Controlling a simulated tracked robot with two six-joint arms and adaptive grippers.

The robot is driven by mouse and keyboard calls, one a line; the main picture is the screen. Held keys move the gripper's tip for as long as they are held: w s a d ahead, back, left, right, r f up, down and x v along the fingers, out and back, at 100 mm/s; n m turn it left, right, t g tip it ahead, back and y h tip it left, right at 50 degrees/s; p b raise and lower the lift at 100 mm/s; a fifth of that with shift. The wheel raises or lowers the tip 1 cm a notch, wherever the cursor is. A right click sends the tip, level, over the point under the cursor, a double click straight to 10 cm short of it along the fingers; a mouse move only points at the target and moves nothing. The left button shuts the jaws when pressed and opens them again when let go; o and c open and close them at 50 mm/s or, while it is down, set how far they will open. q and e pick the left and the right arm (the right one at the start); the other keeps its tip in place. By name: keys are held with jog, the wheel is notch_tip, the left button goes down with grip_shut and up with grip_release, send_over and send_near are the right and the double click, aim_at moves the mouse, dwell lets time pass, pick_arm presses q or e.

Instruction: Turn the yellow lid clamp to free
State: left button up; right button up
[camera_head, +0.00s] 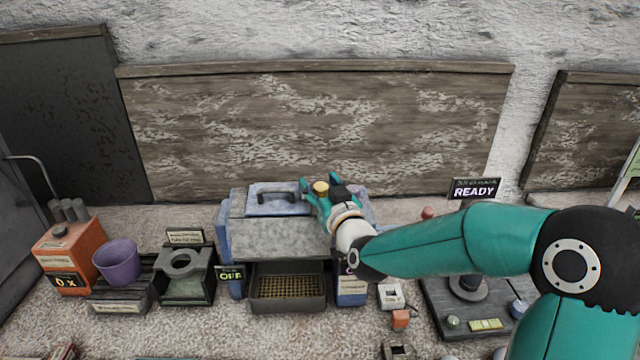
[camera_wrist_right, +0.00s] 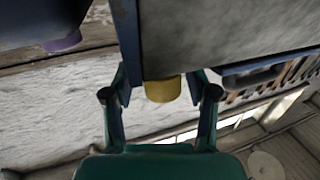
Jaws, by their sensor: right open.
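The yellow lid clamp (camera_head: 320,187) is a short round knob on top of the grey-blue box (camera_head: 280,238), near the right end of its lid. It also shows in the wrist view (camera_wrist_right: 163,90), against the box. My right gripper (camera_head: 321,181) is at the clamp, with its teal fingers parted on either side of it. In the wrist view the right gripper (camera_wrist_right: 162,84) is open, with the clamp between the fingers and gaps visible beside it. The clamp's marking or turn angle cannot be made out. My left gripper is not in view.
A dark handle (camera_head: 277,192) stands on the lid. An open tray (camera_head: 288,288) with a mesh bottom is below, beside an OFF sign (camera_head: 230,275). A purple bucket (camera_head: 118,262) and orange box (camera_head: 67,255) stand left. A READY sign (camera_head: 474,189) stands right, behind my arm.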

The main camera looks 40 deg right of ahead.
grip_shut()
jog(key=shift+m+h+b, duration=0.6)
jog(key=shift+h+b, duration=0.1)
jog(key=shift+b, duration=0.05)
jog(key=shift+m+g+h, duration=0.4)
jog(key=shift+g+h, duration=0.1)
jog(key=shift+h, duration=0.3)
grip_release()
